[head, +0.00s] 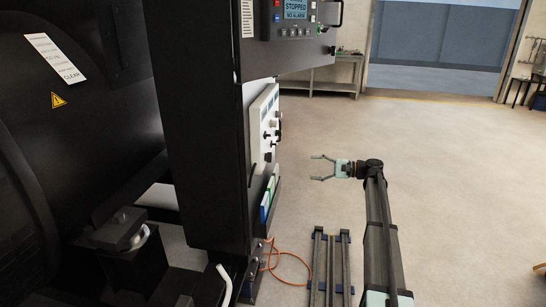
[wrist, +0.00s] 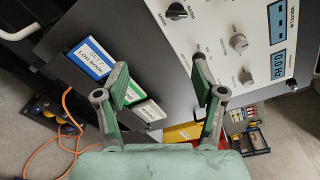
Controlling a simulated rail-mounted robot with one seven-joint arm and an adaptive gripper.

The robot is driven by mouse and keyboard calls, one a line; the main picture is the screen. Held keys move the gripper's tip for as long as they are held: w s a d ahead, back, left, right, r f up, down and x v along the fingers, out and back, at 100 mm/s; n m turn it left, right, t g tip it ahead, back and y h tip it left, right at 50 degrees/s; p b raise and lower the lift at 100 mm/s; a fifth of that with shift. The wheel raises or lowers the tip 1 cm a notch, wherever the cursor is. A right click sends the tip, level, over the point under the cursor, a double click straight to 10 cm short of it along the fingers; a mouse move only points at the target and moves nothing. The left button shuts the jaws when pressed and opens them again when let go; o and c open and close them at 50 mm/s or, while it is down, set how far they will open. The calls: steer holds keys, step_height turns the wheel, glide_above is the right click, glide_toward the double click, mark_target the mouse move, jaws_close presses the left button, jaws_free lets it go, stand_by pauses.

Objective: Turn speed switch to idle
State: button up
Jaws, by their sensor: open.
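The white control panel (head: 262,132) is on the side of the black cabinet in the head view. It fills the upper right of the wrist view (wrist: 218,22), tilted. A black knob with small lettering around it, apparently the speed switch (wrist: 178,12), is at the top edge of the wrist view. One label there seems to read "RATED"; its exact setting is unclear. My gripper (head: 316,168) is open and empty, pointing left at the panel with a gap between. In the wrist view my gripper's fingers (wrist: 160,65) are spread below the switch, touching nothing.
Grey knobs (wrist: 238,42) and a display reading 0.0 Hz (wrist: 278,65) share the panel. Log books (wrist: 90,60) stand in a holder below it. An orange cable (head: 290,252) lies on the floor by my rail.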

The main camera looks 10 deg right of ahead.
mark_target(269, 157)
steer(key=r+p+x, duration=0.3)
steer(key=x, duration=1.4)
steer(key=shift+r+y, duration=0.2)
steer(key=shift+y, duration=0.2)
steer(key=shift+w, duration=0.1)
steer(key=c, duration=1.1)
